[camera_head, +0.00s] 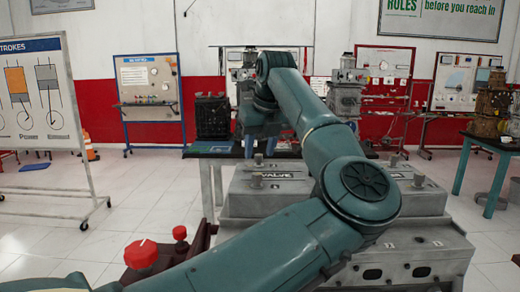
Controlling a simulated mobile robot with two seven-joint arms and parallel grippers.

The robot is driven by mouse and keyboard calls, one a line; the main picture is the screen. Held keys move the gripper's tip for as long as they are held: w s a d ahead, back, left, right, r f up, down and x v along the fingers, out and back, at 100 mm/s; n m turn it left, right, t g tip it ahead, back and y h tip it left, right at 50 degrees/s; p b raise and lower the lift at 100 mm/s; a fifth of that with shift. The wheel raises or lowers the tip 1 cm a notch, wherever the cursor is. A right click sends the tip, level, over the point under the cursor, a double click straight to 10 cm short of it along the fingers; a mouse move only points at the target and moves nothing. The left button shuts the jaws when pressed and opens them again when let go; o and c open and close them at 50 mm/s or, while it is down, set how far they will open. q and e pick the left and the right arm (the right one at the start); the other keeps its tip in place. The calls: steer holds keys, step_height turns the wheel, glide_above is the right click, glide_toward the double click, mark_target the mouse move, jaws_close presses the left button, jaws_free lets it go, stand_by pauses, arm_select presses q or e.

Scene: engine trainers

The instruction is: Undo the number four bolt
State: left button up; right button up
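A grey metal engine trainer (270,205) stands in front of me, with the raised word VALVE on its top cover. Several grey bolt heads stand up from it, among them a left bolt (256,180), a farther left bolt (258,159) and a right bolt (418,180). I cannot make out numbers, so I cannot tell which is number four. My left arm crosses the view and hides the middle of the cover. My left gripper (254,145) points down beyond the cover's left back part, mostly hidden; its fingers are not clear. My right gripper is not in view.
A dark red part with a large red knob (141,256) and a small red knob (180,232) is at the trainer's near left. A whiteboard (45,95) stands at left. Tables with engines stand behind and at right (490,145). The left floor is mostly clear.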

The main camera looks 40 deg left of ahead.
arm_select(q)
steer(key=v, duration=1.2)
steer(key=shift+d+r, duration=0.15)
steer(key=shift+r, duration=0.15)
steer(key=shift+s+f, duration=0.1)
